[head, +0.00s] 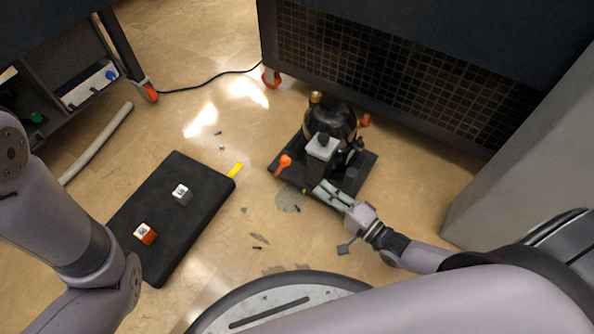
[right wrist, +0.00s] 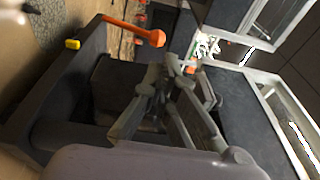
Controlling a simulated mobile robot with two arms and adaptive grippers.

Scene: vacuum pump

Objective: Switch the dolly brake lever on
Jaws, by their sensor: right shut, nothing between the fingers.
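The pump (head: 330,118) is dark and rounded, with a grey box on its front, and stands on a low black dolly (head: 368,172). An orange lever (head: 284,163), which looks like the brake lever, sticks up at the dolly's left side. In the right wrist view, the orange lever (right wrist: 135,30) lies beyond the dolly's dark edge, at upper left. My right gripper (head: 325,190) is over the dolly's front edge, to the right of and nearer than the lever. Its fingers (right wrist: 170,80) are together and empty, apart from the lever. My left arm shows at the left, its gripper out of view.
A dark cabinet (head: 400,70) stands behind the pump, and a grey panel (head: 530,150) at right. Small debris dots the floor between mat and dolly.

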